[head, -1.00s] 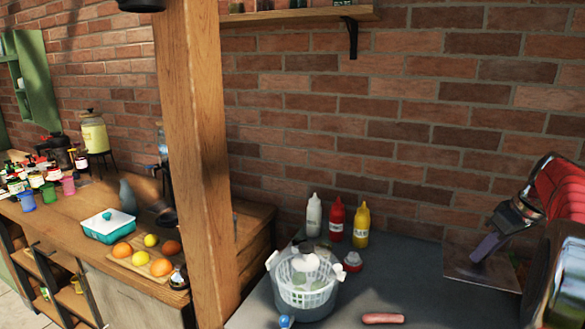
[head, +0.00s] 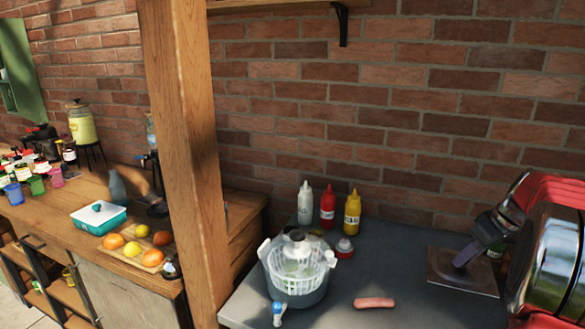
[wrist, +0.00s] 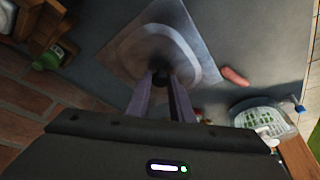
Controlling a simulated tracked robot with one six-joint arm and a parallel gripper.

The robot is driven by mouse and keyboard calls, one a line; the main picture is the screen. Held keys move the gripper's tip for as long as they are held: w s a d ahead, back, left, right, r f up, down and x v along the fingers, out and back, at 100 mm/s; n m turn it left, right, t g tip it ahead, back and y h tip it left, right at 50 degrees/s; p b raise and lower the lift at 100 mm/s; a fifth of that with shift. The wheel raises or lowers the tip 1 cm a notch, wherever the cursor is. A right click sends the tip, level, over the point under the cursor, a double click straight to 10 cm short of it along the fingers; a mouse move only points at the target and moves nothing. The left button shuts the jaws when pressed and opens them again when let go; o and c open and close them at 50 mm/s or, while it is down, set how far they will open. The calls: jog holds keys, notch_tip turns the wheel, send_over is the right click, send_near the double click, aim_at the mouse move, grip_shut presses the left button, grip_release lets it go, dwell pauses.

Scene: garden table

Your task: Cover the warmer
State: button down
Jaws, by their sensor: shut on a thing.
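My gripper (head: 464,258) is at the right in the head view, above the grey counter. It is shut on the dark knob (wrist: 159,73) of a flat, square, see-through lid (head: 442,274). The lid shows in the wrist view (wrist: 181,24) as a greyish plate with a pale ring around the knob. It looks roughly level. I cannot tell how high it is above the counter. I see no thing that is clearly the warmer; it may be hidden or out of view.
A grey pot with a white basket (head: 297,290) stands left on the grey counter (head: 400,250), a sausage (head: 374,303) nearer. Squeeze bottles (head: 327,207) stand by the brick wall. A wooden post (head: 185,150) rises at the left. A teal box (head: 99,221) stands beyond it.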

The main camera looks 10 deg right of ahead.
jog(key=shift+s+r, duration=0.35)
jog(key=shift+s, duration=0.2)
jog(key=s+a+r+m+h, duration=0.1)
jog(key=s+a+r+m, duration=0.1)
jog(key=s, duration=0.6)
jog(key=s+a+r+m+h, duration=0.1)
jog(key=s+a+r+m, duration=0.2)
jog(key=s, duration=0.5)
jog(key=shift+s+a+r+m+h, duration=0.2)
jog(key=shift+a+m+h, duration=0.25)
jog(key=shift+m, duration=0.65)
